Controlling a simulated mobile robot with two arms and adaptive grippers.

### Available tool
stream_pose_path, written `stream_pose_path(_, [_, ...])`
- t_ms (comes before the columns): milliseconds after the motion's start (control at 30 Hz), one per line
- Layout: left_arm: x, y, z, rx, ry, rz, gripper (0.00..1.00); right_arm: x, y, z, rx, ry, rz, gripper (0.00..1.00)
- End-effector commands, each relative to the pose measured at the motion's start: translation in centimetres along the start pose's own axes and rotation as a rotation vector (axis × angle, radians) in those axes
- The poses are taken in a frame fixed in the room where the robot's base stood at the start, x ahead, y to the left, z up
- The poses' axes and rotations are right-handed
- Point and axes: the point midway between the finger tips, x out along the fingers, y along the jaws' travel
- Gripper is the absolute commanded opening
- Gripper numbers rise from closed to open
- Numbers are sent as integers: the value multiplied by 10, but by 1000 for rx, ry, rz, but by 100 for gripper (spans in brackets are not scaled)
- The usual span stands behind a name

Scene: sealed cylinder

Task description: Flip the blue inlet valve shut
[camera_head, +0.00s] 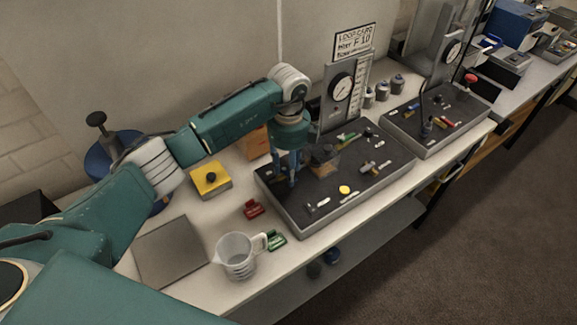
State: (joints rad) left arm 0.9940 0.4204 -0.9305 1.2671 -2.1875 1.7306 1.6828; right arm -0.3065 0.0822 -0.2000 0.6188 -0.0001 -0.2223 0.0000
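My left arm reaches in from the left, and my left gripper (285,180) points down over the left end of the nearer dark panel (315,215). Narrow blue parts show at its lower end. I cannot tell fingers from a blue valve handle there, nor whether the gripper is open or shut. No blue inlet valve can be made out clearly on the nearer panel; the gripper covers part of that area. The panel carries a green handle (346,138), a yellow button (344,189) and a grey fitting (366,167). My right gripper is not in view.
A gauge board (342,92) stands behind the panel. A measuring jug (236,256), red clip (253,209), green clip (276,240) and yellow box (210,179) are on the bench. A second panel (450,140) stands right, with a small blue part (426,131). A grey plate (170,252) lies front left.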

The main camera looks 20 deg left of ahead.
Motion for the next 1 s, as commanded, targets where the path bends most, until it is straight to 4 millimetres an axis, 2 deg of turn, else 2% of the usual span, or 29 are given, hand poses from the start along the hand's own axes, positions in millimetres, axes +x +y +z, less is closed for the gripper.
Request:
stream_pose_path(333, [5, 0, 0, 0, -1, -1, 39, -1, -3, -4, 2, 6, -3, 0])
stream_pose_path(367, [5, 0, 0, 0, -1, -1, 35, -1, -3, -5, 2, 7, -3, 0])
stream_pose_path(533, [5, 0, 0, 0, -1, -1, 1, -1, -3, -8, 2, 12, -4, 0])
stream_pose_path(667, [5, 0, 0, 4, -1, -1, 0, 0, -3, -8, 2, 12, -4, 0])
stream_pose_path(867, [8, 2, 2, 131, -3, -3, 0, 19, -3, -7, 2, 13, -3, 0])
stream_pose_path(1000, [5, 3, 1, 170, 0, -2, 0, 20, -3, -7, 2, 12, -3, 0])
